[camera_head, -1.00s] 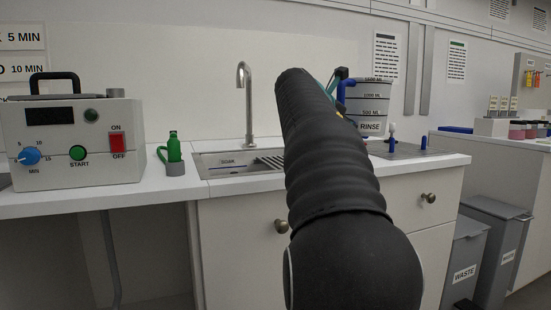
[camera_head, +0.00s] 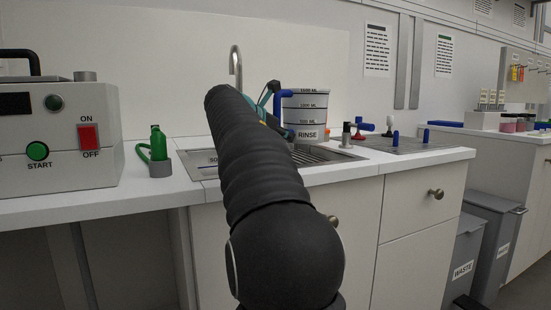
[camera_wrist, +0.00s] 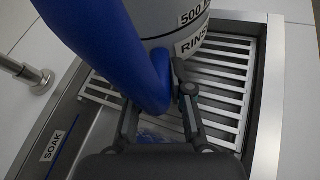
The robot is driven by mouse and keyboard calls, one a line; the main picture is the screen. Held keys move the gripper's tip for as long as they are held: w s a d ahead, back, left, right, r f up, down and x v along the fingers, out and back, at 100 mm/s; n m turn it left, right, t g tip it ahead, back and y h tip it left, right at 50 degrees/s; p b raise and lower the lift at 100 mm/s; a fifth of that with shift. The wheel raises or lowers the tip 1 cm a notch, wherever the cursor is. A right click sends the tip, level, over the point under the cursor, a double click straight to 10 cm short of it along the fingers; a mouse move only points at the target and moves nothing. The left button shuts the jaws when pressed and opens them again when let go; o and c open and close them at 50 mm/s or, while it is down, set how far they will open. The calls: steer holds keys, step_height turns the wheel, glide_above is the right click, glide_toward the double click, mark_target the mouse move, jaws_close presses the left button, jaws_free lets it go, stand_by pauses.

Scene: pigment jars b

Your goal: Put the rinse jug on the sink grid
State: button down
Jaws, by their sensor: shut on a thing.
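The rinse jug (camera_head: 306,116) is a grey measuring jug with a RINSE label and a blue handle. It is upright over the sink grid (camera_head: 323,156), a slatted metal rack in the right part of the sink. In the wrist view, the jug (camera_wrist: 172,20) is at the top, its blue handle large at left, and the grid's slats (camera_wrist: 222,88) show below and right of it. My gripper (camera_wrist: 158,104) is shut on the jug's handle; its fingers are mostly hidden by my arm in the head view. I cannot tell whether the jug's base touches the slats.
The tap (camera_head: 236,66) rises behind the sink, left of the jug. A SOAK label (camera_wrist: 53,146) marks the other part of the sink. Blue and red pegs stand on a grey plate (camera_head: 405,146) at right.

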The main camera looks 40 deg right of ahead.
steer(key=shift+w+a+f, duration=0.6)
steer(key=shift+w+a, duration=0.05)
steer(key=shift+w, duration=0.2)
steer(key=shift+f+b, duration=1.1)
steer(key=shift+f, duration=0.9)
steer(key=c, duration=1.1)
jaws_free()
steer(key=shift+f, duration=0.1)
steer(key=shift+o, duration=0.2)
steer(key=shift+a+r, duration=0.25)
steer(key=p+v, duration=0.1)
steer(key=v, duration=1)
steer(key=shift+a+p, duration=0.25)
steer(key=shift+p, duration=0.15)
steer(key=shift+s, duration=0.1)
